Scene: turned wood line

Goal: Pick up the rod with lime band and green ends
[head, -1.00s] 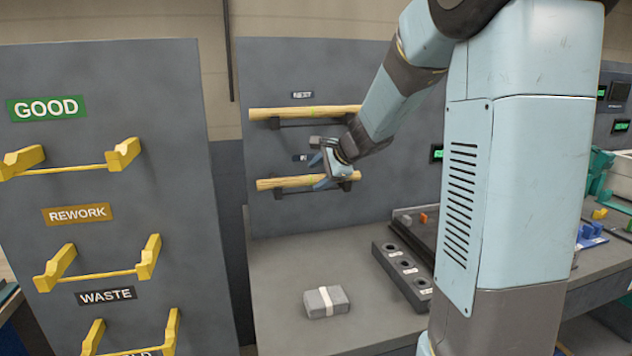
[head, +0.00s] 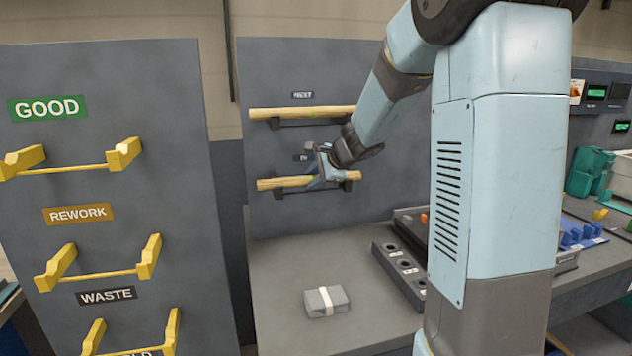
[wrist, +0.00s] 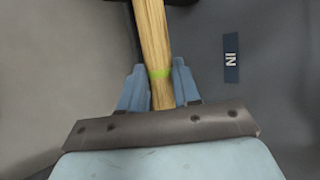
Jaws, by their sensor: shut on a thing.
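A wooden rod (head: 283,183) lies level across the lower dark holder of the grey back panel, beside a small "IN" label (wrist: 231,58). In the wrist view the rod (wrist: 151,40) runs up between the blue fingers and shows a lime band at the fingers. My gripper (head: 316,181) is at the rod's middle, and in the wrist view its fingers (wrist: 158,88) are shut on it from both sides. The rod appears to rest still on its holder. The colour of its ends is not clear.
A second wooden rod (head: 290,113) with a lime mark lies on the holder above, under the "NEXT" label. A grey block with a white band (head: 326,301) and a dark block with holes (head: 398,270) are on the bench. Yellow GOOD brackets (head: 70,168) stand at left.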

